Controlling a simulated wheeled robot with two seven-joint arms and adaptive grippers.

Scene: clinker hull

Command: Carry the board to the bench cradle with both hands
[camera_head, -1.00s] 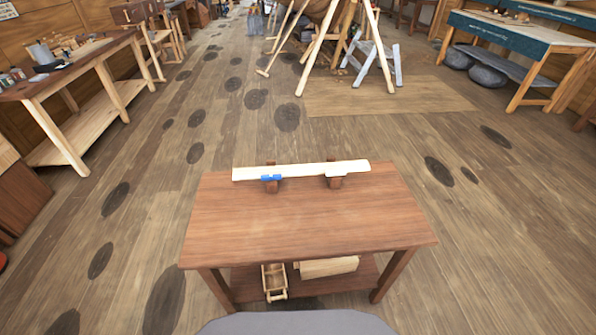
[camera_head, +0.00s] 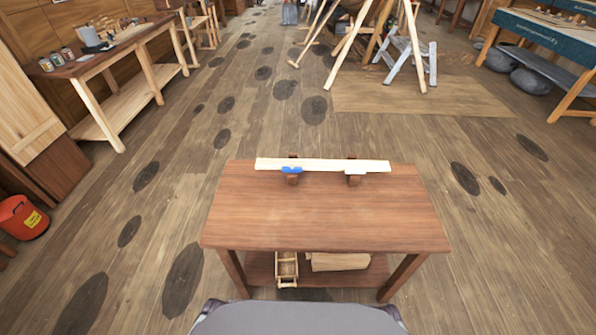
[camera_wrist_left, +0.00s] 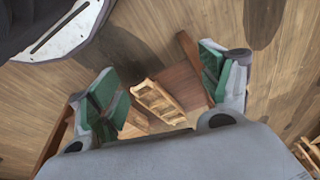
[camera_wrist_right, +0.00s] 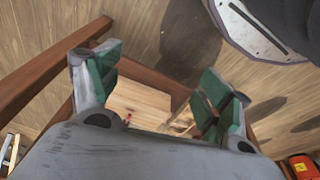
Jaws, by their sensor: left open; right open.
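The board (camera_head: 322,165) is a long pale plank. It lies level across two brown upright blocks at the far edge of a low brown table (camera_head: 330,215). A blue piece (camera_head: 291,170) is on the left block (camera_head: 293,179) and a pale piece sits at the right block (camera_head: 354,180). Neither gripper shows in the head view. In the left wrist view my left gripper (camera_wrist_left: 165,92) is open and empty, pointing down over the table's lower shelf. In the right wrist view my right gripper (camera_wrist_right: 155,90) is open and empty, also above the shelf area. Neither touches the board.
A wooden box (camera_head: 286,268) and pale wood blocks (camera_head: 338,262) lie on the table's lower shelf. A workbench (camera_head: 110,50) stands at left, a red bucket (camera_head: 22,217) nearer. A teal-edged bench (camera_head: 540,38) is at right. Trestles (camera_head: 412,62) stand behind. Floor around the table is clear.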

